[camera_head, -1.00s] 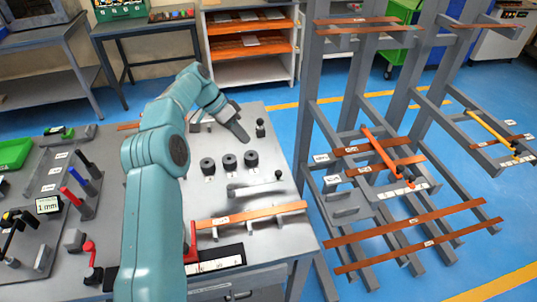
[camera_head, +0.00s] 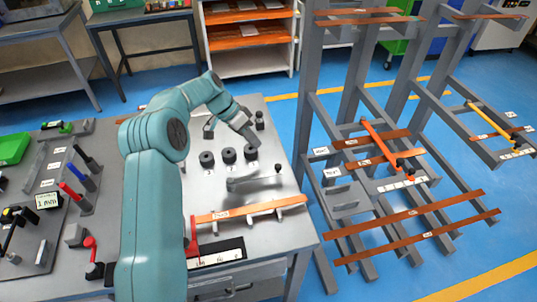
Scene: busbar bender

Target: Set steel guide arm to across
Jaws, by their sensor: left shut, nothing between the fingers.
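The steel guide arm (camera_head: 256,183) is a pale metal bar with a dark knob (camera_head: 278,168) at its right end. It lies on the grey bench, pointing right and slightly away from me. My left gripper (camera_head: 255,141) is shut and empty, above the bench beyond the guide arm and apart from it. It is close to the rightmost of the black round dies (camera_head: 251,153). My right gripper is not in view.
A copper bar (camera_head: 250,211) rests on supports in front of the guide arm. A small dark post (camera_head: 260,117) stands behind my gripper. A grey rack with copper bars (camera_head: 405,223) stands to the right of the bench. A red lever (camera_head: 193,236) is at the front.

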